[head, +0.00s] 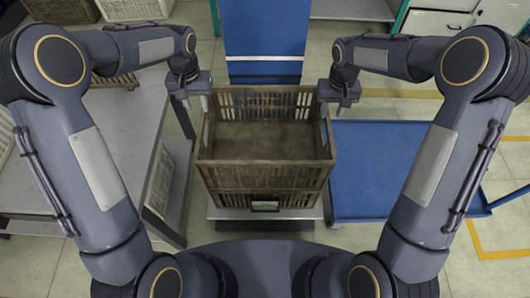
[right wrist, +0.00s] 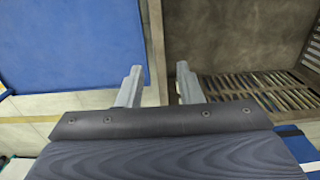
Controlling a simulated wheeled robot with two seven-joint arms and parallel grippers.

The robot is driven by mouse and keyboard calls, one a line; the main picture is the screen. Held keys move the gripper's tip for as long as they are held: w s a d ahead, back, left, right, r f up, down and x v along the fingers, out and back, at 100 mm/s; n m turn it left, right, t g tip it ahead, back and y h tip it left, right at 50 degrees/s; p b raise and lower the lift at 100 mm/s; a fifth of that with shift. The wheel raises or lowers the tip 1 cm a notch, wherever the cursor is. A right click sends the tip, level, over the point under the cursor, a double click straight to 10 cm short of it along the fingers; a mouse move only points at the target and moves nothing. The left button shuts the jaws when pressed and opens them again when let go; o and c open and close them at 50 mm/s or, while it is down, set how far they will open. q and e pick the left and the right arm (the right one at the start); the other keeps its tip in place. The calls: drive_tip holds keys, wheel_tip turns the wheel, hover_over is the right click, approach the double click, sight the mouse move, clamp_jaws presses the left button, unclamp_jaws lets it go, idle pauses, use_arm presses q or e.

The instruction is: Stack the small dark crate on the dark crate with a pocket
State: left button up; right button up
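The small dark crate (head: 262,176) is a brown-grey slatted box, open at the top and empty, in the middle of the head view. Directly below its front wall shows the dark crate with a pocket (head: 225,199), its pocket (head: 265,206) facing me. The small crate appears to rest on it, edges roughly lined up; the contact is mostly hidden. My left gripper (head: 195,104) is at the left rim, fingers apart. My right gripper (head: 340,108) is at the right rim; in the right wrist view its fingers (right wrist: 160,80) are spread on either side of the crate wall (right wrist: 156,40), with a gap showing.
The crates stand on a light grey platform (head: 215,213). A blue-topped low table or cart (head: 375,165) is close on the right. A grey table (head: 110,125) is on the left. A blue panel (head: 265,35) stands behind. Wicker-like crates (head: 62,10) are at the back left.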

drive_tip(key=shift+r, duration=2.35)
